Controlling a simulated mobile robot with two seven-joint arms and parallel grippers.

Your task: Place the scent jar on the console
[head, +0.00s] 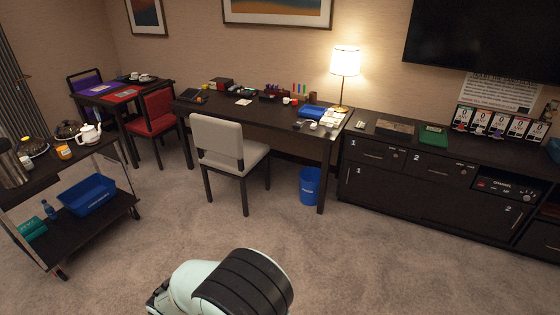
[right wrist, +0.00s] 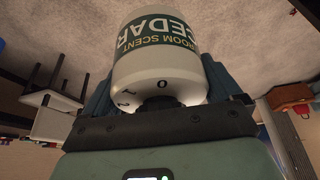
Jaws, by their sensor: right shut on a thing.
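The scent jar (right wrist: 158,72) is white with a dark green band reading "ROOM SCENT CEDAR", and its lettering is upside down in the right wrist view. My right gripper (right wrist: 160,92) is shut on it, with a blue-grey finger on each side. The console (head: 400,198) is the long dark cabinet at the right of the head view, under the black screen. Neither the jar nor the right gripper shows in the head view; only a pale and black arm link of mine is at the bottom. My left gripper is not in view.
On the console stand a dark box (head: 395,128), a green item (head: 434,135) and a row of numbered cards (head: 500,124). A desk (head: 262,112) with a lamp (head: 344,66), a grey chair (head: 224,148) and a blue bin (head: 310,186) are left of it. Carpet in front is clear.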

